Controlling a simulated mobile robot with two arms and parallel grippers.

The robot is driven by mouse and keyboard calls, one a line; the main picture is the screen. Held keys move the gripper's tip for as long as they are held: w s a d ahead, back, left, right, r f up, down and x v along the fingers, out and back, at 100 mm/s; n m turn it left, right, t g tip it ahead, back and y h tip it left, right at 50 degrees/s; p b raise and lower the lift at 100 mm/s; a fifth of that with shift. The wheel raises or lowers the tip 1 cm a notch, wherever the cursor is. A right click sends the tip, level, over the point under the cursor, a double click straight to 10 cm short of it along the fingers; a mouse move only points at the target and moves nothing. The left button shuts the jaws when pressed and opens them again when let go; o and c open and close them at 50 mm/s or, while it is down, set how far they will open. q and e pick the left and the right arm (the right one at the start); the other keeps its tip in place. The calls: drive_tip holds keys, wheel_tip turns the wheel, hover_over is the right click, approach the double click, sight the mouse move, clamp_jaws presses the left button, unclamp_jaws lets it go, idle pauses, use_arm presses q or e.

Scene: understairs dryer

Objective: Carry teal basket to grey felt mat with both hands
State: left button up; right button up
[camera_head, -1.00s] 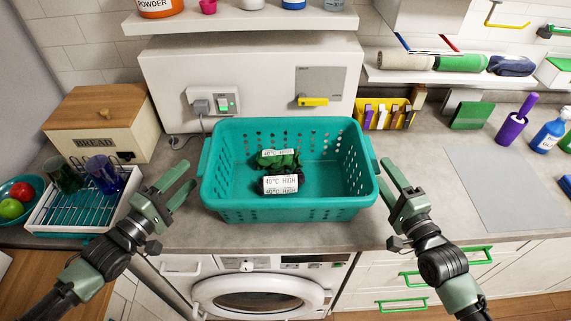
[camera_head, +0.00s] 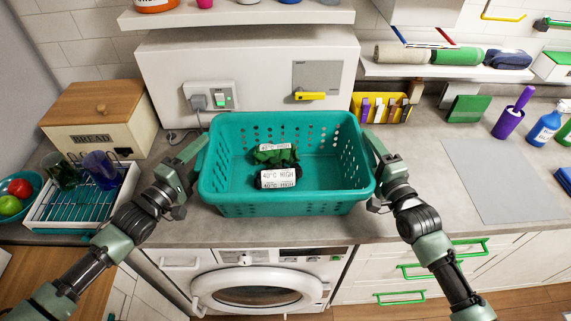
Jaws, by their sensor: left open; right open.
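The teal basket (camera_head: 285,208) stands on the grey counter above the washing machine. In it lie a dark green bundle and dark items with white labels reading "40°C HIGH" (camera_head: 278,179). My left gripper (camera_head: 197,150) is open at the basket's left end, its fingers close to the rim. My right gripper (camera_head: 372,147) is open at the right end, its fingertips by the rim and partly hidden. I cannot tell whether either touches the basket. The grey felt mat (camera_head: 505,180) lies flat and bare on the counter at the right.
A bread box (camera_head: 100,125) and a dish rack (camera_head: 85,195) with two cups stand at the left. Counter between basket and mat is clear.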

use_arm(q)
clamp_jaws()
use_arm(e)
clamp_jaws()
use_arm(q)
drive_tip(key=shift+r, duration=0.2)
use_arm(e)
drive_tip(key=shift+r, duration=0.15)
